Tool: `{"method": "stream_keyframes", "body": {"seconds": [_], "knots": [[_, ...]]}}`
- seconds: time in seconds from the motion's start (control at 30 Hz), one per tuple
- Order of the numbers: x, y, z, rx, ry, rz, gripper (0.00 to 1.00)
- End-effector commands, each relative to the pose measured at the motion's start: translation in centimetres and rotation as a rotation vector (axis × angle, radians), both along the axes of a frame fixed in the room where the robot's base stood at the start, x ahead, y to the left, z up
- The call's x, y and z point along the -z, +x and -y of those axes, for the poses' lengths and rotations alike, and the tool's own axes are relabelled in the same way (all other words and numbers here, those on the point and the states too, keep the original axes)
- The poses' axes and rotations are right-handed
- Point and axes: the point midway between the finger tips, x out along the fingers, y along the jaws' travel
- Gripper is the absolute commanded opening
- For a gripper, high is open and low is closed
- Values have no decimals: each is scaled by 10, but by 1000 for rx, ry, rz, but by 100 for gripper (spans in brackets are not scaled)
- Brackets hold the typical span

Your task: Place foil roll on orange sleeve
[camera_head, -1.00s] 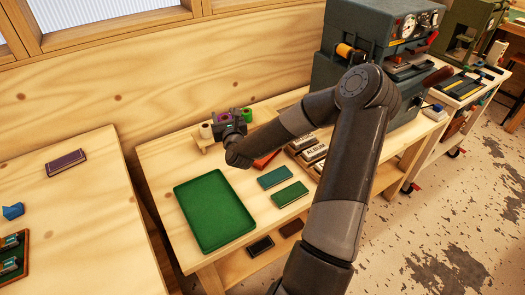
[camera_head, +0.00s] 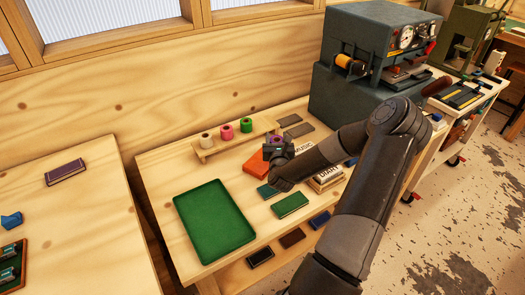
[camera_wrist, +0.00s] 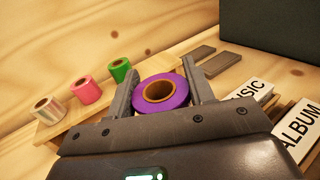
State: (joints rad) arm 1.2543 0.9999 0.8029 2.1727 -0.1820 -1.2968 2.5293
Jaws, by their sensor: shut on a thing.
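A purple foil roll (camera_wrist: 161,92) with a tan core is between the two fingers of my gripper (camera_wrist: 158,88) in the wrist view. My gripper (camera_head: 277,143) is shut on the roll and holds it raised in the head view, where the roll (camera_head: 276,139) shows only in part. The orange sleeve (camera_head: 256,164) lies flat on the table, below and to the left of my gripper. My gripper hides its right part. The sleeve does not show in the wrist view. I cannot tell the height of the roll above it.
A wooden rack (camera_head: 215,149) holds silver, pink and green rolls. A green tray (camera_head: 214,222) lies at the front left. Teal (camera_head: 266,190) and green (camera_head: 290,205) sleeves lie near the front edge. Lettered blocks and a large grey machine (camera_head: 365,75) stand to the right.

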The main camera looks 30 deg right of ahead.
Motion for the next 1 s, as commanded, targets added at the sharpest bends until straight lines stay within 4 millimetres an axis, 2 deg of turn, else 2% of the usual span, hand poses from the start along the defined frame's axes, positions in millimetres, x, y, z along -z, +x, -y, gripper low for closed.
{"method": "stream_keyframes", "body": {"seconds": [0.2, 0.33, 0.47, 0.73, 1.0], "knots": [[25, 35, -24, -2, 1, 0, 23], [33, 46, -31, 0, 0, 0, 23], [38, 48, -32, 1, 1, -1, 23], [73, 48, -33, 1, 2, -1, 23], [75, 48, -32, 1, 0, 0, 23]]}}
